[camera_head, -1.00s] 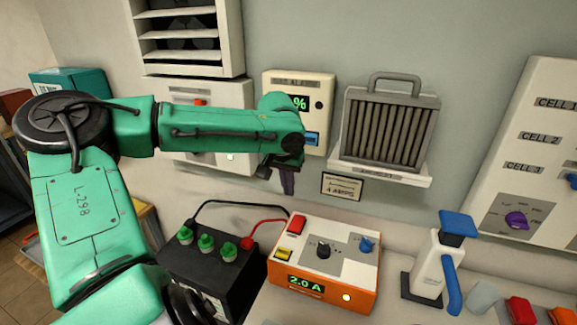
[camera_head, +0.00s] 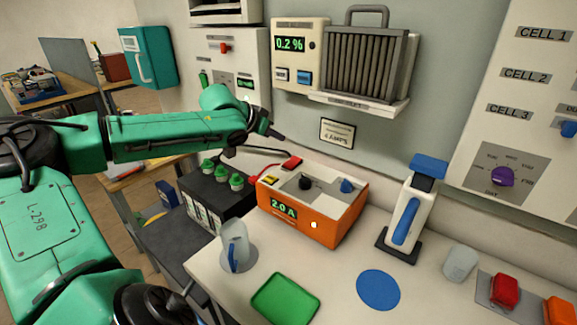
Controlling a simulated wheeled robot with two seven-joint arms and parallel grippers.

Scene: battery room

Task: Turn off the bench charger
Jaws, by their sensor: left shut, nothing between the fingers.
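The bench charger (camera_head: 330,230) is an orange box with a pale sloped top, on the white bench. Its display (camera_head: 284,209) reads 2.0 A in green, and a small lamp (camera_head: 313,225) on its front is lit. On its top are a red control (camera_head: 292,162), a yellow control (camera_head: 269,180), a black knob (camera_head: 306,183) and a blue knob (camera_head: 347,186). My left gripper (camera_head: 279,136) is shut and empty, in the air above and behind the charger's left end, apart from it. My right gripper is out of view.
A black battery (camera_head: 205,213) with green caps stands left of the charger, with leads between them. A jug (camera_head: 234,245), green tray (camera_head: 285,299), blue disc (camera_head: 378,290) and white-blue dispenser (camera_head: 410,210) are on the bench. A wall shelf (camera_head: 360,104) holds a grille unit (camera_head: 357,62).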

